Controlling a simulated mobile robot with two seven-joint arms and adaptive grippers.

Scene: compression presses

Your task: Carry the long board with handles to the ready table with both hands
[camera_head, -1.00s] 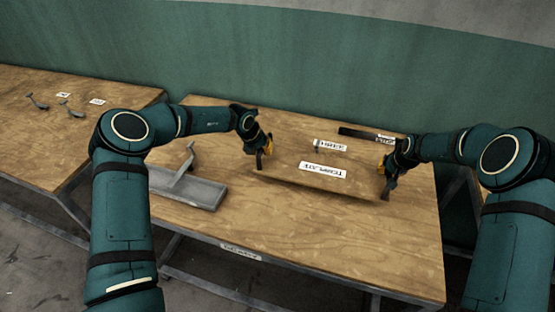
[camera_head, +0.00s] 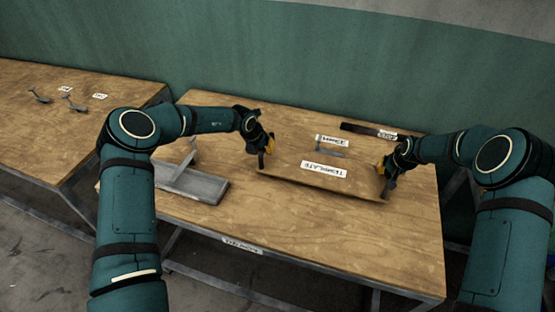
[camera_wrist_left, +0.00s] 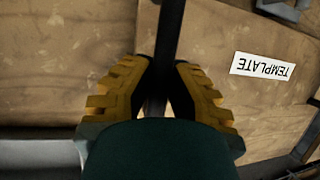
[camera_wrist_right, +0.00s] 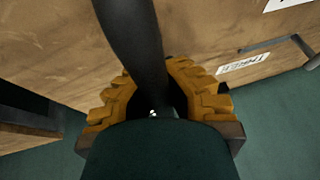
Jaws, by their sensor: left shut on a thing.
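The long wooden board (camera_head: 360,187) carries a "TEMPLATE" label and has a dark upright handle at each end. It is level over the wooden table, and its front edge appears slightly raised. My left gripper (camera_head: 264,150) is shut on the left handle, which stands between its yellow fingers in the left wrist view (camera_wrist_left: 170,30). My right gripper (camera_head: 387,170) has its fingers against both sides of the right handle, which shows in the right wrist view (camera_wrist_right: 135,40). I cannot read which table is the ready table.
A grey tray-like fixture (camera_head: 205,188) with an upright lever stands left on the same table. Behind the board are a dark bar (camera_head: 362,129) and small labelled parts. A second wooden table (camera_head: 60,130) at left holds two small grey tools and cards. A green wall stands behind.

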